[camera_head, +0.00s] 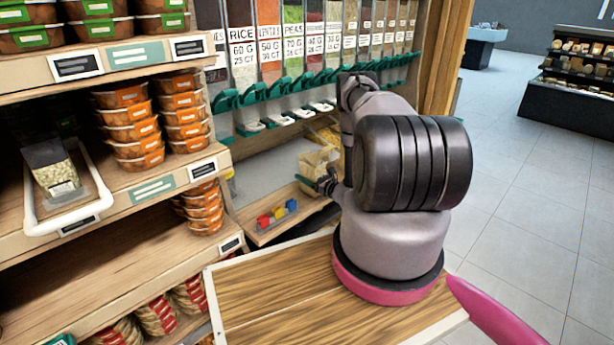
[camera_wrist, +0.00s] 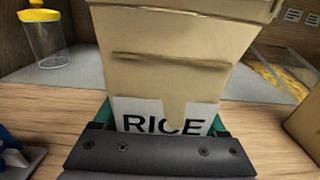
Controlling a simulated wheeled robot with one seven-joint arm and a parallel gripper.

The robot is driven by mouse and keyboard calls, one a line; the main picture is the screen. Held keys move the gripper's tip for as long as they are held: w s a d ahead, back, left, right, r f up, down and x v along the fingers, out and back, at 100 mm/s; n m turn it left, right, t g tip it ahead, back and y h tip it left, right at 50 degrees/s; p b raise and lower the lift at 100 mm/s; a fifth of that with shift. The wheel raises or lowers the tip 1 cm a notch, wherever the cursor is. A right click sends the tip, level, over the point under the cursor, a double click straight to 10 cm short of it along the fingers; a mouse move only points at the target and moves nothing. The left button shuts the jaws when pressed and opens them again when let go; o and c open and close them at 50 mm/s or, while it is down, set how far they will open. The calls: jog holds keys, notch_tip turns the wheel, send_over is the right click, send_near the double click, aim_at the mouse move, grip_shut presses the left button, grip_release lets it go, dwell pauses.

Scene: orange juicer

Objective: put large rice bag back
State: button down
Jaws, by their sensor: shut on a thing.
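The large rice bag (camera_wrist: 170,85) is a tan paper bag with a white label reading RICE. It fills the middle of the wrist view, upright, with my gripper (camera_wrist: 165,140) shut on its lower part. The bag's bottom is hidden behind the gripper. In the head view my gripper (camera_head: 328,184) is partly hidden by my arm, in front of the lower shelf under the dispensers. A tan bag (camera_head: 316,164) shows there at the gripper. Whether the bag touches the shelf is unclear.
Grain dispensers (camera_head: 268,45) hang above the lower shelf (camera_head: 262,232). Red, yellow and blue items (camera_head: 278,213) lie at its front. A yellow-lidded jar (camera_wrist: 47,40) stands left of the bag, and a brown box (camera_wrist: 305,120) is close on the right. Stacked orange tubs (camera_head: 130,125) fill the left shelves.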

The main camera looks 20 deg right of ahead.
grip_release()
jog(key=shift+f, duration=0.1)
jog(key=v, duration=1.2)
